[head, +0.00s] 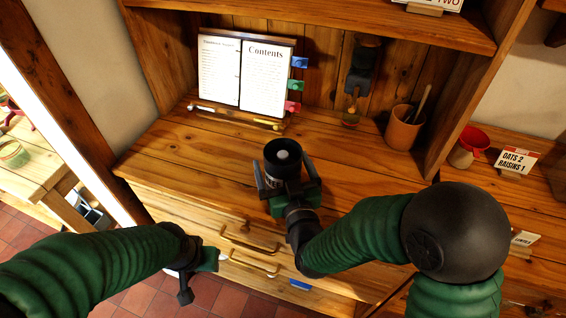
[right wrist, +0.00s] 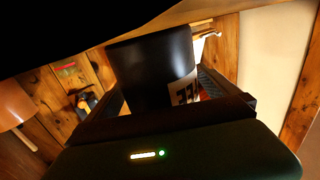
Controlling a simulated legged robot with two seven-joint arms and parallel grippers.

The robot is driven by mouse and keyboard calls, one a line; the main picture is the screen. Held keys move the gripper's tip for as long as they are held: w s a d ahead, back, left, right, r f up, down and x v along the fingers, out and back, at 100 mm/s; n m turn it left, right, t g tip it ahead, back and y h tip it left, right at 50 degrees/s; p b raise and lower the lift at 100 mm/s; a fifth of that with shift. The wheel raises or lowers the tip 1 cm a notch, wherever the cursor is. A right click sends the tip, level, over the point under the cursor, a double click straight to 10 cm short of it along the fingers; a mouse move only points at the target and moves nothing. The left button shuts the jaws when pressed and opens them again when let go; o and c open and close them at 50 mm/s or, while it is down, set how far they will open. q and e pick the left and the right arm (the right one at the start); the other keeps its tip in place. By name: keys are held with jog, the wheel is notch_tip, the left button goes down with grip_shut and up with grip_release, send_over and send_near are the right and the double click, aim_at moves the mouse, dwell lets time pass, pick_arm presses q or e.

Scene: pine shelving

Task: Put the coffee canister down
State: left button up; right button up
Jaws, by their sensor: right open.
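The coffee canister (head: 282,153) is black with a dark round top and a pale label band. It appears upright on the wooden counter near its front edge; its base is hidden by my gripper. My right gripper (head: 285,172) is open, with one finger on each side of the canister. The right wrist view shows the canister (right wrist: 150,65) between the fingers, with part of a white label lettered in black. My left gripper (head: 190,275) is low in front of the drawers, away from the canister; its jaw opening is unclear.
A book stand with open pages (head: 240,75) and coloured tabs stands at the back. A dark grinder-like device (head: 362,68) is on the back wall. A brown pot (head: 403,128) stands at right. Drawers with handles (head: 250,240) are below. Counter left of the canister is clear.

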jog(key=shift+s+a+r, duration=0.45)
jog(key=shift+a+r, duration=0.2)
jog(key=shift+a, duration=0.05)
jog(key=shift+s, duration=0.15)
jog(key=shift+c, duration=0.8)
jog(key=shift+w+d+f, duration=0.2)
jog(key=shift+w+d, duration=0.15)
jog(key=shift+d, duration=0.4)
jog(key=c, duration=0.7)
jog(key=shift+s, duration=0.1)
jog(key=c, duration=0.5)
jog(key=shift+a, duration=0.35)
jog(key=c, duration=0.5)
jog(key=shift+r, duration=0.1)
jog(key=shift+c, duration=1.2)
